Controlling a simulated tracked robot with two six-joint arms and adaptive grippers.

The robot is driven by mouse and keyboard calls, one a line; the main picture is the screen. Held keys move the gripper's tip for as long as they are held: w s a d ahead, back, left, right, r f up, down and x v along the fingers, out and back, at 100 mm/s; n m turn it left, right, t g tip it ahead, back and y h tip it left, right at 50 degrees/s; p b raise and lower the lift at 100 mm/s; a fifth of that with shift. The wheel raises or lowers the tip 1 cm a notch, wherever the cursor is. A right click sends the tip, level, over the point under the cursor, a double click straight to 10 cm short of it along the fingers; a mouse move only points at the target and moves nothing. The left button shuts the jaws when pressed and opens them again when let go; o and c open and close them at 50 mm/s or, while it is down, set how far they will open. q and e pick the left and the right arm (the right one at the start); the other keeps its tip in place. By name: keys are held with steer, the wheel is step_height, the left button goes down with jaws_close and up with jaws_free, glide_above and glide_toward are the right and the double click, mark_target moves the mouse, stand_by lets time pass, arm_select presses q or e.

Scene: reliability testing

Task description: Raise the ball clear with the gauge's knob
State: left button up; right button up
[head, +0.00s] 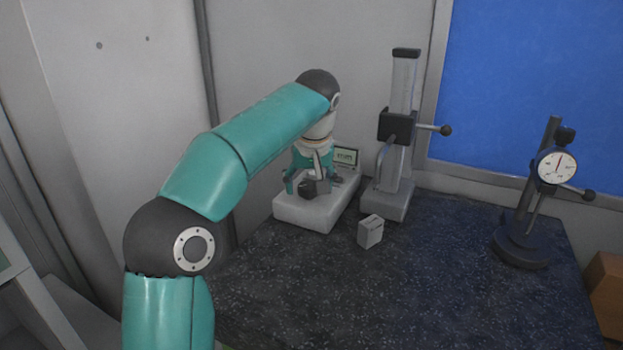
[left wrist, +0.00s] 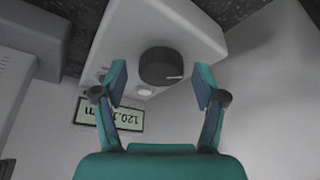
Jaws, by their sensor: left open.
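A pale instrument box (head: 300,212) stands at the back of the dark speckled table. Its round black knob (left wrist: 158,68) has a white index line. My left gripper (head: 308,186) is over the box, with its open fingers on either side of the knob; it also shows in the left wrist view (left wrist: 160,86), with gaps beside the knob. A dial gauge (head: 557,167) on a dark stand is at the right, with a small dark ball (head: 588,195) on a rod. A grey column stand (head: 402,100) has another dark ball (head: 446,130) on its lever. My right gripper is not in view.
A small pale block (head: 370,231) lies before the column stand. A brown block (head: 605,285) is at the right edge. The table's front middle (head: 420,300) is clear.

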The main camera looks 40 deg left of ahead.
arm_select(q)
steer(key=v, duration=1.1)
steer(key=shift+d+r, duration=0.2)
steer(key=shift+r, duration=0.1)
steer(key=shift+s, duration=0.15)
stand_by(0.4)
